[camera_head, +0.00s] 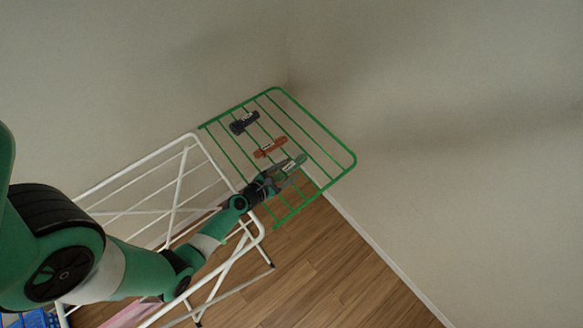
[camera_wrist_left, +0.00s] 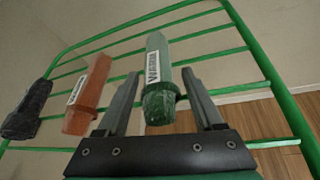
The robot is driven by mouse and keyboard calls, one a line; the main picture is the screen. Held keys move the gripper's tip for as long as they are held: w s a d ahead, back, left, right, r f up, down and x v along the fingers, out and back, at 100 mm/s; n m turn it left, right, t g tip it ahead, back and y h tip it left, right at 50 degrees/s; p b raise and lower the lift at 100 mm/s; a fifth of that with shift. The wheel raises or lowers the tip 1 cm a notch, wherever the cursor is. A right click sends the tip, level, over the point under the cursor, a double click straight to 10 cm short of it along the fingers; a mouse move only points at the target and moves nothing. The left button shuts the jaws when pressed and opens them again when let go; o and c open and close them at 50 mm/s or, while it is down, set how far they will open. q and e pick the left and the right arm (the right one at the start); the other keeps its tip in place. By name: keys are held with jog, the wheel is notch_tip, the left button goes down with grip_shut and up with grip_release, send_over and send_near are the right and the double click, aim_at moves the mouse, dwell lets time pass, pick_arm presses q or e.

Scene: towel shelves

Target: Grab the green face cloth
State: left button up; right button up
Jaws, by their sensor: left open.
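The green face cloth (camera_wrist_left: 157,98) is rolled up with a white label band. In the left wrist view it lies between the two fingers of my left gripper (camera_wrist_left: 160,76), with a visible gap to the right finger. In the head view the cloth (camera_head: 294,162) lies on the green rack's near part, at the tip of my left arm. My left gripper (camera_head: 281,172) is open around the cloth. Its fingers partly hide the cloth's near side in the head view. My right gripper is in neither view.
A green wire rack (camera_head: 335,143) carries an orange rolled cloth (camera_head: 270,147) and a black one (camera_head: 244,122), both left of the green cloth in the left wrist view. A white drying rack (camera_head: 130,213) stands beside it. Walls rise behind and right.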

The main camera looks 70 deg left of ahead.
aim_at(285, 171)
pick_arm(q)
grip_shut()
jog(key=shift+r, duration=0.1)
jog(key=shift+r+p, duration=0.6)
jog(key=shift+p, duration=0.05)
notch_tip(285, 171, up, 3)
jog(key=p, duration=0.2)
jog(key=shift+p, duration=0.35)
jog(key=s+r+p, duration=0.1)
jog(key=s+d+r+p, duration=0.1)
jog(key=r, duration=0.1)
jog(key=s+r+p, duration=0.1)
jog(key=shift+s+d+r, duration=0.15)
jog(key=shift+s+d, duration=0.1)
jog(key=shift+d, duration=0.1)
jog(key=v, duration=1.1)
jog(key=shift+r, duration=0.2)
